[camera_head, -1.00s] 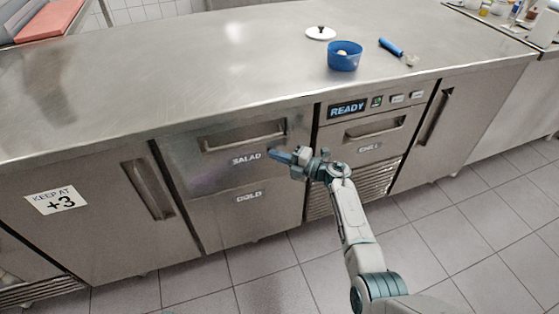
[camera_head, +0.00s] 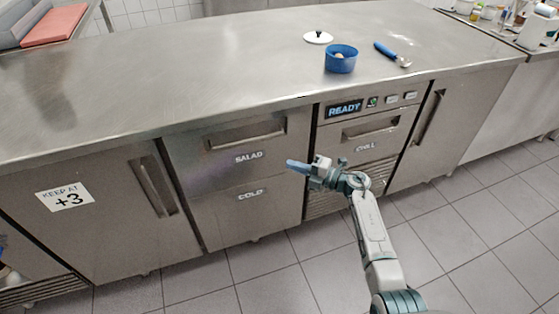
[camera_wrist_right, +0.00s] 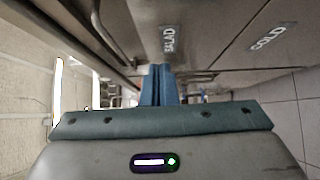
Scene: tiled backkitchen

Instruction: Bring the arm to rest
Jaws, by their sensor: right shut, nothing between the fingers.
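My right gripper (camera_head: 298,166) is in front of the counter's drawers, just right of the SALAD label and above the floor. Its blue fingers are shut together with nothing between them, and they also show shut in the right wrist view (camera_wrist_right: 160,85). The SALAD drawer (camera_head: 228,158) appears closed, with its label showing in the wrist view too. The arm reaches in from the lower right. My left gripper is not in view.
A red board (camera_head: 55,25) lies at the far left. The tiled floor in front is clear.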

